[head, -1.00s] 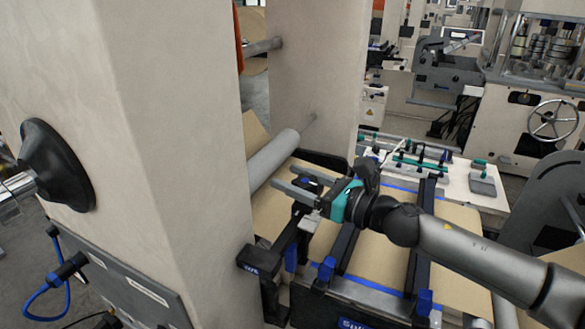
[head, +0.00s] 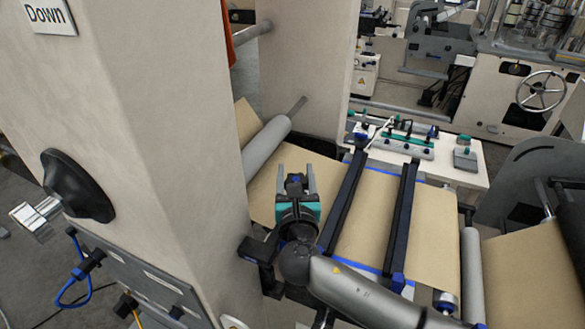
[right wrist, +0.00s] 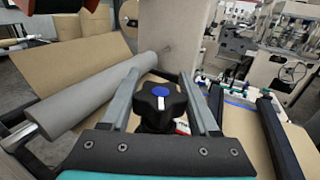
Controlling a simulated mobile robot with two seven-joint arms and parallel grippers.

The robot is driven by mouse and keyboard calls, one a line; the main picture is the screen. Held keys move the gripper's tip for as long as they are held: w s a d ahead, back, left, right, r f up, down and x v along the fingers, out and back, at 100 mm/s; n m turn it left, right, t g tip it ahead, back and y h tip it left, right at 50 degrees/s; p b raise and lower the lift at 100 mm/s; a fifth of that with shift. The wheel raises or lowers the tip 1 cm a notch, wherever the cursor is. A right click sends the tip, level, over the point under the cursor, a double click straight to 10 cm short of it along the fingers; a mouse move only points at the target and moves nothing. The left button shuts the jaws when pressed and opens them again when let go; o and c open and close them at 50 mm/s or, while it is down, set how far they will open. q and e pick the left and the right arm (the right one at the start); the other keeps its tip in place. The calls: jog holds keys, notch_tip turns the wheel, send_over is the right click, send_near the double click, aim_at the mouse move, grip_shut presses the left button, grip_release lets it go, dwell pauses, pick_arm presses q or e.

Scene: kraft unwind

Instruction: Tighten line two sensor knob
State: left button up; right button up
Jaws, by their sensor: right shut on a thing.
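The sensor knob (right wrist: 160,103) is black and lobed, with a blue centre cap and a white mark. In the right wrist view it sits between the two grey fingers of my right gripper (right wrist: 160,78), which is shut on it. In the head view my right gripper (head: 295,170) points away from me over the left side of the kraft web, with the knob (head: 294,184) small and dark between its fingers. Whatever the knob is mounted on is mostly hidden by the gripper. My left gripper is not in view.
A wide pale column (head: 180,130) stands close on the left, bearing a black hand knob (head: 75,186). A grey roller (head: 268,148) and brown kraft web (head: 370,220) run beside the gripper. Dark crossbars (head: 347,195) stand just right of it. A white table (head: 480,172) is behind.

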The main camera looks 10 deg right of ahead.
jog(key=m+g+h, duration=0.1)
jog(key=h, duration=0.1)
jog(key=m+h, duration=0.2)
jog(key=d+r+m+g+h, duration=0.1)
jog(key=m+h, duration=0.1)
jog(key=h, duration=0.1)
jog(key=shift+g, duration=0.3)
jog(key=shift+s+m+h, duration=0.1)
jog(key=shift+m+h, duration=0.2)
jog(key=shift+h, duration=0.1)
jog(key=o, duration=1.4)
jog(key=shift+s+f, duration=0.1)
jog(key=shift+f, duration=0.1)
notch_tip(320, 180, up, 20)
jog(key=shift+r, duration=0.1)
